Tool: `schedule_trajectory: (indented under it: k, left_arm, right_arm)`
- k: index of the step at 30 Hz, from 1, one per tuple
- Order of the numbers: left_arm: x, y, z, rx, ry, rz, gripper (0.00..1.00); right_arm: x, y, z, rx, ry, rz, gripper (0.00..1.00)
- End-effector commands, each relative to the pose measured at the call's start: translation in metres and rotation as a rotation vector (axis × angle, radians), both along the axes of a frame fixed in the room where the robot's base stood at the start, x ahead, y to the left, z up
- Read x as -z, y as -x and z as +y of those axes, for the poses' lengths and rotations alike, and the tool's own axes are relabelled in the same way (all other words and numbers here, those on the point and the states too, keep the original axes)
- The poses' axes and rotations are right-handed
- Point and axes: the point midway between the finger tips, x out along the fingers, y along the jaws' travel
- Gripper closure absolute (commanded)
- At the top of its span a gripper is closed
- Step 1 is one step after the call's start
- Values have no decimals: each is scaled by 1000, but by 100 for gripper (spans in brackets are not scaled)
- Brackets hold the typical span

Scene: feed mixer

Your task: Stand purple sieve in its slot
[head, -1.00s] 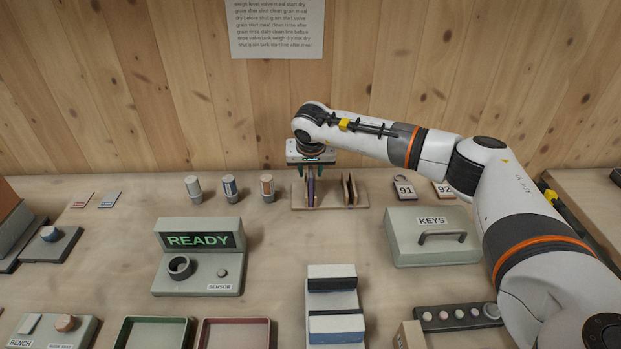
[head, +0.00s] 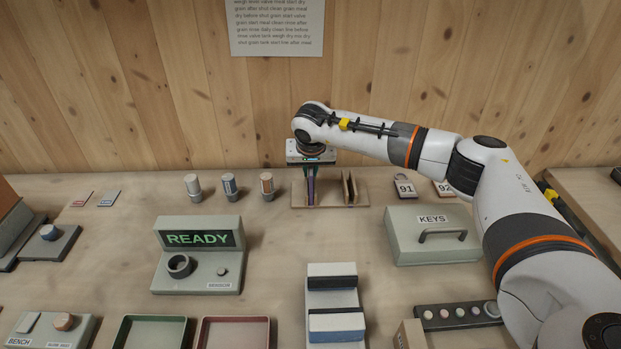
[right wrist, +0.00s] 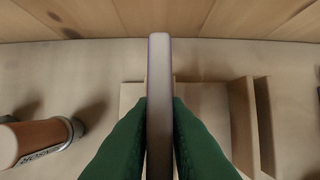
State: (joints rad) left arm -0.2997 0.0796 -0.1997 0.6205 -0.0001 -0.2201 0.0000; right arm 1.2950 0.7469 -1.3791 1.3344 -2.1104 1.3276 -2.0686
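The purple sieve (head: 311,190) stands upright, edge-on, at the left part of the wooden rack (head: 331,205). In the right wrist view the sieve (right wrist: 159,75) is a pale slab with purple edges, upright between the fingers. My right gripper (head: 311,174) points down over it, and its green fingers (right wrist: 159,125) press on both faces. The rack's upright dividers (right wrist: 243,120) are to the right of the sieve, apart from it. The sieve's lower end is hard to see, so I cannot tell whether it sits in a slot. My left gripper is not in view.
Several capped cylinders (head: 229,188) stand left of the rack. A READY sensor unit (head: 198,257) and a block stand (head: 334,297) are in front. The table between rack and block stand is clear.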

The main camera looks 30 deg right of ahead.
Motion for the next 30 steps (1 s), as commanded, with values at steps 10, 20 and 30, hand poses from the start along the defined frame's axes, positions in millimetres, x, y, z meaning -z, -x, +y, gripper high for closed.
schedule_trajectory:
  k: [10, 20, 30]
  left_arm:
    - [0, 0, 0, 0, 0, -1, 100]
    - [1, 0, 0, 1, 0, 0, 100]
    - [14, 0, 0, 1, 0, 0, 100]
  right_arm:
    - [0, 0, 0, 0, 0, -1, 100]
    - [-21, -1, 0, 0, -1, -6, 100]
    - [-88, -1, 1, -1, -1, -5, 100]
